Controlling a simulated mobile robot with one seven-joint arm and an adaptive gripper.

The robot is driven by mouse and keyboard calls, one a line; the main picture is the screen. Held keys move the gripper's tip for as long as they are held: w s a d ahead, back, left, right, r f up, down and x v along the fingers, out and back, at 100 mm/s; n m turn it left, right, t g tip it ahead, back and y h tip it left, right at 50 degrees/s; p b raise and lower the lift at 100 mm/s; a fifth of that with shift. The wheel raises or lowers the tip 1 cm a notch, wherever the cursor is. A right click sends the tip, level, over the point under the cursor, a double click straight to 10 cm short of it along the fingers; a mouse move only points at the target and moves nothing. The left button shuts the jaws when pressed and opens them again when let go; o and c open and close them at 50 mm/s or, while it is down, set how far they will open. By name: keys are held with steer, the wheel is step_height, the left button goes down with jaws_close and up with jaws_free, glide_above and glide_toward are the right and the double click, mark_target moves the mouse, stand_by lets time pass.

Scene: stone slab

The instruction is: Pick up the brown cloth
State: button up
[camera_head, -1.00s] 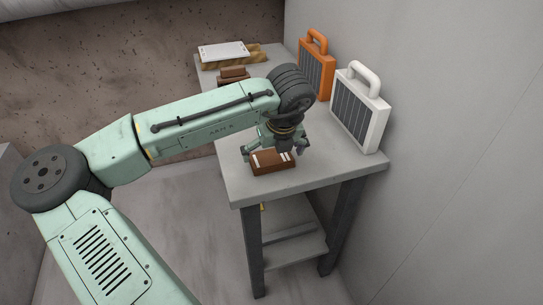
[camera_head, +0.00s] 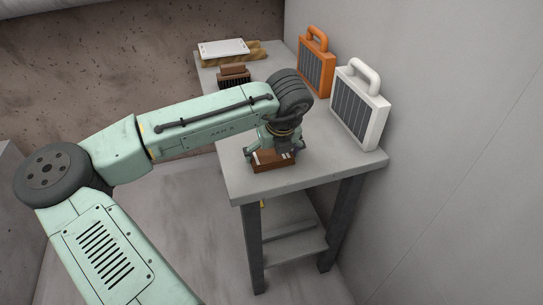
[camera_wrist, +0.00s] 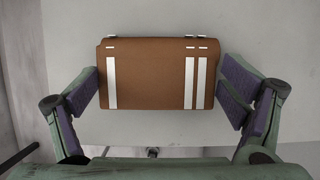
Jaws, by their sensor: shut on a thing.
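The brown cloth (camera_head: 273,167) is a folded, block-like brown bundle with white stripes, near the front edge of the grey stone-topped table (camera_head: 330,172). In the wrist view the cloth (camera_wrist: 150,75) lies flat across the picture, with one white stripe at its left and two at its right. I cannot tell whether the cloth is clear of the table top.
A white case (camera_head: 359,108) and an orange case (camera_head: 315,65) with handles stand along the wall side of the table. Behind my arm are a dark slatted item with a brown top (camera_head: 234,74) and a white board (camera_head: 223,48) on brown pieces. The front right table corner is clear.

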mark_target(271, 150)
steer(key=shift+r, duration=0.1)
steer(key=shift+r, duration=0.5)
step_height(271, 150, up, 2)
steer(key=shift+r+b, duration=0.1)
steer(key=shift+b, duration=0.45)
steer(key=s+a+r+b, duration=0.1)
steer(key=s+a+b, duration=0.1)
steer(key=s, duration=1.4)
steer(key=shift+r+b, duration=0.3)
steer(key=shift+b, duration=0.2)
steer(key=o, duration=0.6)
steer(key=c, duration=0.5)
